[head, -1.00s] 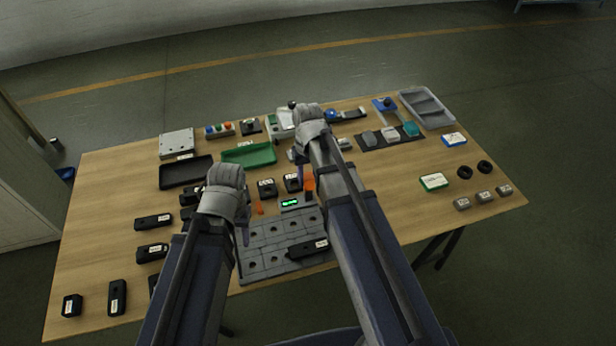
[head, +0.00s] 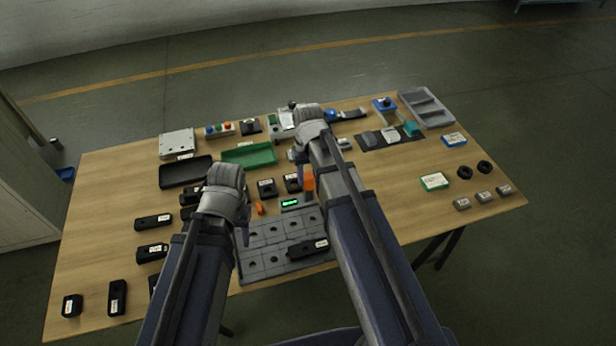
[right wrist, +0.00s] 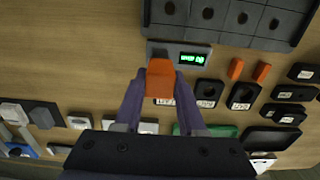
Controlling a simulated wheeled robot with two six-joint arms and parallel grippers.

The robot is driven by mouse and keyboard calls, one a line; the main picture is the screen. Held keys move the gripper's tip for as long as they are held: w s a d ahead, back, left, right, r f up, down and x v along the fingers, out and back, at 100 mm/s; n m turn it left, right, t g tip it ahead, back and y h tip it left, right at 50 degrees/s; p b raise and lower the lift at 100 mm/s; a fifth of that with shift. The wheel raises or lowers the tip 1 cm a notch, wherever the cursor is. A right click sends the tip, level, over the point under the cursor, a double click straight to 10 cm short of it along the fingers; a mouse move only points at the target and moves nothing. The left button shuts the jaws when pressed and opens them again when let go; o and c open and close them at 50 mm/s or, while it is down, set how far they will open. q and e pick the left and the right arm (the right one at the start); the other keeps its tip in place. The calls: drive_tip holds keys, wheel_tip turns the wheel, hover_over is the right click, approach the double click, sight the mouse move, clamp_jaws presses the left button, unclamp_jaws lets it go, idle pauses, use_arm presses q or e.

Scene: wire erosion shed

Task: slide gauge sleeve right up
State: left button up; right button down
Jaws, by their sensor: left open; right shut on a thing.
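The orange gauge sleeve (right wrist: 160,82) is between the purple fingers of my right gripper (right wrist: 159,92), which is shut on it. In the head view the sleeve (head: 308,181) shows beside my right forearm, which partly hides it. The grey gauge base with a lit green display (right wrist: 192,58) is right beside the sleeve; the display (head: 290,202) also shows in the head view. I cannot read its digits. My left gripper (head: 243,232) is open and empty over the left part of the grey fixture plate.
The grey plate with round holes (head: 262,262) carries a black labelled block (head: 307,248). Small orange pieces (right wrist: 262,72) and black blocks (right wrist: 208,92) stand near the gauge. A green tray (head: 250,155) and black tray (head: 186,172) lie behind. Bare table shows at front right.

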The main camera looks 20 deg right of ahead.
sight(308, 176)
wheel_tip(308, 176, up, 3)
drive_tip(key=p, duration=0.2)
drive_tip(key=shift+f+p, duration=0.15)
drive_tip(key=shift+p, duration=0.2)
drive_tip(key=shift+w+f, duration=0.1)
drive_tip(key=shift+f, duration=0.05)
drive_tip(key=shift+c, duration=2.4)
unclamp_jaws()
wheel_tip(308, 176, up, 8)
drive_tip(key=p, duration=0.7)
drive_tip(key=shift+p, duration=0.35)
drive_tip(key=shift+f, duration=0.1)
